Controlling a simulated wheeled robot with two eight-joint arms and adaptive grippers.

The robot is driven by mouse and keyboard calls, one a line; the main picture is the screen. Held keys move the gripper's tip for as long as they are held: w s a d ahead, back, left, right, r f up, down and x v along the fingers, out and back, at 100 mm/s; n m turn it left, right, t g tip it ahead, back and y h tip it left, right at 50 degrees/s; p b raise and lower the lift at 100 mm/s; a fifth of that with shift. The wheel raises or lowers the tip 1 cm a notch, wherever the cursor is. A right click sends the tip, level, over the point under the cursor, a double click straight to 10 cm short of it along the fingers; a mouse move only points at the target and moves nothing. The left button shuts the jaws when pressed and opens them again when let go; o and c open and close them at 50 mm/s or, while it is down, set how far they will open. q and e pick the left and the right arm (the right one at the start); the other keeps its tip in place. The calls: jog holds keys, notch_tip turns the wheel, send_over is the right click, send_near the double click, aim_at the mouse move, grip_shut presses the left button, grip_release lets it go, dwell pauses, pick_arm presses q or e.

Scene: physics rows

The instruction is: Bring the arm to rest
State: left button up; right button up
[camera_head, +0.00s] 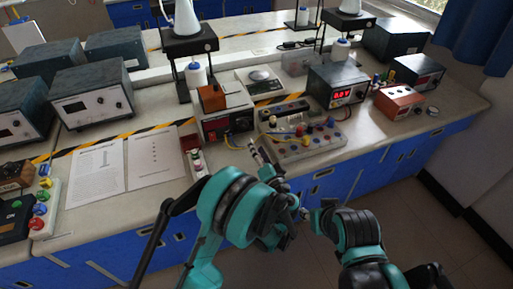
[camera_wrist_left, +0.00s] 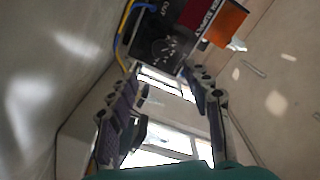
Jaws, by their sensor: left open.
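My left arm, teal and black, reaches over the front edge of the lab bench (camera_head: 150,205) in the head view. My left gripper (camera_head: 262,156) is near that edge, in front of a grey board with coloured knobs. In the left wrist view the left gripper's two fingers (camera_wrist_left: 163,95) stand apart with nothing between them. My right arm shows at the lower right of the head view, in front of the blue cabinets; I cannot make out its fingers.
The knob board (camera_head: 305,145) is close by. Papers (camera_head: 97,172) lie left. Floor at lower right is clear.

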pick_arm(q)
jog(key=shift+a+r, duration=0.2)
jog(key=shift+a, duration=0.15)
jog(key=s+a+r+n+g, duration=0.1)
jog(key=s+a+r+g, duration=0.1)
jog(key=a, duration=0.4)
jog(key=s+a+r+n+g, duration=0.1)
jog(key=s+a+r+g, duration=0.1)
jog(key=a, duration=0.4)
jog(key=s+a+r+n+g, duration=0.1)
jog(key=s+a+r+g, duration=0.1)
jog(key=a, duration=0.4)
jog(key=shift+s+a+n+g+h, duration=0.1)
jog(key=shift+s+n+g+h, duration=0.2)
jog(key=shift+s+g, duration=0.6)
jog(key=s+a+n+g+h, duration=0.1)
jog(key=s+h, duration=0.1)
jog(key=s, duration=0.8)
jog(key=s+a+f+n+g+h, duration=0.1)
jog(key=s+a+n+h, duration=0.1)
jog(key=s, duration=0.8)
jog(key=shift+s+h, duration=0.35)
jog(key=shift+h, duration=0.15)
jog(key=shift+f, duration=0.1)
jog(key=shift+c, duration=0.2)
